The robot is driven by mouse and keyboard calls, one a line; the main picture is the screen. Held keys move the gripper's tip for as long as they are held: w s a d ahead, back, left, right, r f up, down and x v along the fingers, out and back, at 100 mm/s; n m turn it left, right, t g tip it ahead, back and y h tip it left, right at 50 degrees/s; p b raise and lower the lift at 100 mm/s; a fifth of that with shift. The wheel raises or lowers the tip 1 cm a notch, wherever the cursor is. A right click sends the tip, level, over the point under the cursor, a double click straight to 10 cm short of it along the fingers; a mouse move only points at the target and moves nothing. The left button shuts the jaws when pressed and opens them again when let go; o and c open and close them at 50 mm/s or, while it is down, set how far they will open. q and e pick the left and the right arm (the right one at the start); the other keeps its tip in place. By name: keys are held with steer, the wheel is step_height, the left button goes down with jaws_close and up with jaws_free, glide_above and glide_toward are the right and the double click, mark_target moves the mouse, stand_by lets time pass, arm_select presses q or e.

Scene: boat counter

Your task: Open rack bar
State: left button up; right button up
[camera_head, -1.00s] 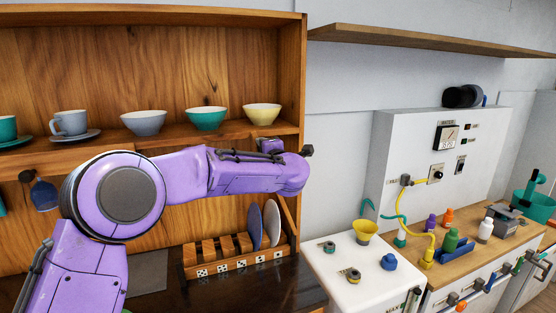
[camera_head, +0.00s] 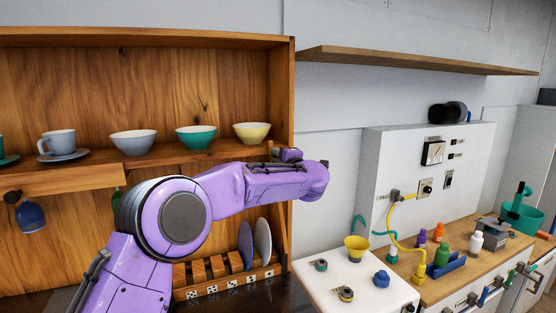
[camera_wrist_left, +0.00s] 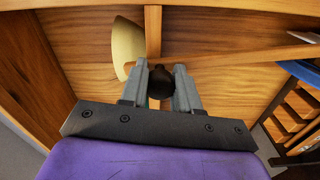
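The wooden shelf unit (camera_head: 292,100) fills the left of the head view. A wooden bar (camera_head: 70,181) hangs under its shelf edge at the left, beside a dark knob (camera_head: 13,197) and a blue cup. My left gripper (camera_head: 274,151) is at the shelf's right end, below the yellow bowl (camera_head: 252,130). In the left wrist view, a dark round knob (camera_wrist_left: 160,82) sits between the fingers of my left gripper (camera_wrist_left: 160,75) and fills the gap. Wooden strips (camera_wrist_left: 235,60) show behind it. The part joining knob and bar is hidden. My right gripper is out of view.
Bowls and a cup stand on the shelf. A rack with plates (camera_head: 262,243) stands below my left arm. A white counter (camera_head: 355,285) with a yellow cup (camera_head: 356,247) and a wooden counter with bottles lie at the right. An upper shelf (camera_head: 410,60) juts from the wall.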

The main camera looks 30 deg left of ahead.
arm_select(q)
steer(key=o, duration=0.4)
steer(key=shift+c, duration=0.2)
steer(key=shift+s+d+f, duration=0.1)
steer(key=shift+d+f, duration=0.05)
steer(key=shift+d, duration=0.1)
steer(key=b+v, duration=0.5)
steer(key=v, duration=0.5)
steer(key=shift+b, duration=0.3)
